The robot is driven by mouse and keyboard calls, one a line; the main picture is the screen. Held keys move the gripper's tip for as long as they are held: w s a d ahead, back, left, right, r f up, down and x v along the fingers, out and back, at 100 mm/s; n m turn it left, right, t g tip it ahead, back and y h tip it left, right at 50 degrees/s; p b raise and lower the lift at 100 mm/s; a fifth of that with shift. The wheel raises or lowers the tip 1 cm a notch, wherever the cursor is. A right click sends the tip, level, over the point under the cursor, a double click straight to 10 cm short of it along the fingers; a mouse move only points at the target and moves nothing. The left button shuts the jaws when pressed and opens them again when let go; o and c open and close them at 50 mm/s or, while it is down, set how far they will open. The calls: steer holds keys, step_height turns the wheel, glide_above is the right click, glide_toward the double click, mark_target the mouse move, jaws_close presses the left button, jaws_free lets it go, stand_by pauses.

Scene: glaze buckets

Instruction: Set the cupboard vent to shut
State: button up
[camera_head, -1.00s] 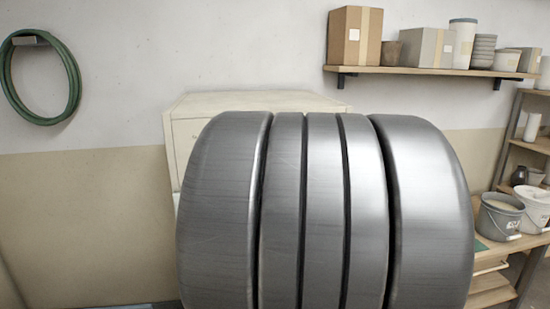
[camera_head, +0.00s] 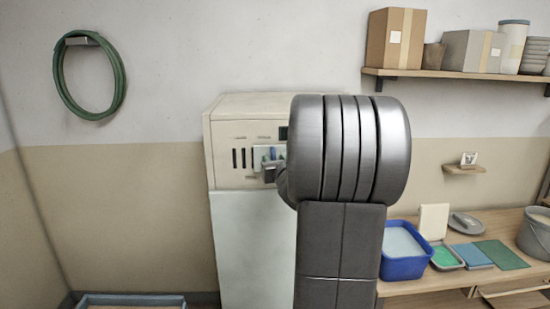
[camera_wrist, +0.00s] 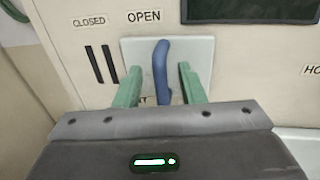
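The cupboard (camera_head: 255,245) is a tall pale cabinet, partly hidden by my arm. Its upper front has dark vent slots (camera_head: 238,158), also seen in the wrist view (camera_wrist: 95,65). In the wrist view a blue lever (camera_wrist: 161,62) stands nearly upright on a pale plate (camera_wrist: 205,50). Its tip points up near the OPEN label (camera_wrist: 144,16); the CLOSED label (camera_wrist: 89,22) is farther left. My gripper (camera_wrist: 159,72) has its green fingers apart, one on each side of the lever, with gaps visible. The lever's base is hidden behind my gripper, which also shows at the panel in the head view (camera_head: 270,163).
A dark display (camera_wrist: 250,10) is above right of the lever. A workbench (camera_head: 400,290) at right holds a blue tub (camera_head: 405,268), trays and a bucket (camera_head: 536,235). A green hose (camera_head: 62,75) hangs on the left wall. A low box (camera_head: 130,299) stands at lower left.

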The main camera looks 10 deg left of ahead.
steer(key=shift+w+a, duration=0.25)
steer(key=shift+w, duration=0.25)
jaws_close()
steer(key=shift+s+a+f, duration=0.1)
steer(key=shift+a, duration=0.05)
steer(key=a+b, duration=0.1)
steer(key=a, duration=0.1)
steer(key=s+a+b, duration=0.1)
steer(key=a+b, duration=0.1)
steer(key=a, duration=0.1)
steer(key=s+a+b, duration=0.1)
steer(key=a+b, duration=0.1)
steer(key=shift+s+a, duration=0.1)
steer(key=shift+a, duration=0.15)
